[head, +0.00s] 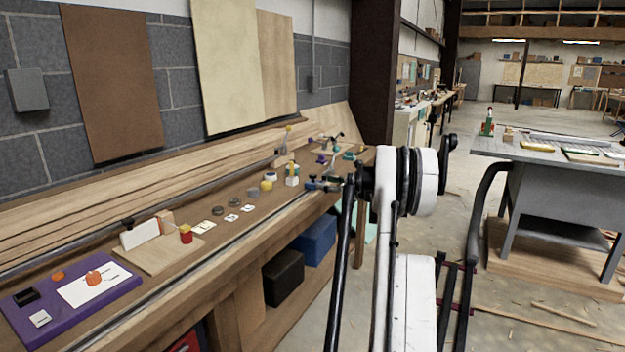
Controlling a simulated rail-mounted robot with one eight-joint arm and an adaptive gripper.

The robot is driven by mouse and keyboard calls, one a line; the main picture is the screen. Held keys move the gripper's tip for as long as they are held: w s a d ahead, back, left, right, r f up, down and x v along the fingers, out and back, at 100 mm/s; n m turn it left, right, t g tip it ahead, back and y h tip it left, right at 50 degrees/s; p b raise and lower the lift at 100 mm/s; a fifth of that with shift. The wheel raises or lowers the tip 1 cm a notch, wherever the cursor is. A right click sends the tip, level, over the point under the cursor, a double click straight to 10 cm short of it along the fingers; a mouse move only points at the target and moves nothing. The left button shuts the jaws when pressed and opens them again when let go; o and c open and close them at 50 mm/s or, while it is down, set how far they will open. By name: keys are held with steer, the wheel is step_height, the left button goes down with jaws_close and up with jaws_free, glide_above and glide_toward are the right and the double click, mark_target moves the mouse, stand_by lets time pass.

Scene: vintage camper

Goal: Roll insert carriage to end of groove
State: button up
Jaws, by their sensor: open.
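A long workbench (225,262) runs along the wall at left. A narrow metal-lined groove (205,262) runs near its front edge, from the lower left toward the far end. A small dark bluish fitting (322,184) sits by the far end of this line, beside my arm. I cannot tell whether it is the insert carriage. A second dark line (60,255) runs along the back boards, near a white upright block (139,234). My arm's white links and black cables fill the centre. My gripper cannot be made out.
A purple board (38,332) and a wooden board with a small red block (186,234) lie on the near bench. Several cards, discs and jars stand farther along. Black (284,278) and blue (314,240) bins sit below. A grey table (560,150) stands right; floor between is mostly clear.

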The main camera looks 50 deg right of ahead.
mark_target(313, 177)
steer(key=s+d+f+m+h, duration=0.1)
steer(key=s+d+f+m, duration=0.1)
steer(key=s+d, duration=0.15)
steer(key=w, duration=0.4)
steer(key=w+d+b, duration=0.1)
steer(key=w, duration=0.4)
steer(key=w+d, duration=0.1)
steer(key=w, duration=0.4)
steer(key=shift+w+r, duration=0.1)
steer(key=shift+c, duration=0.5)
jaws_close()
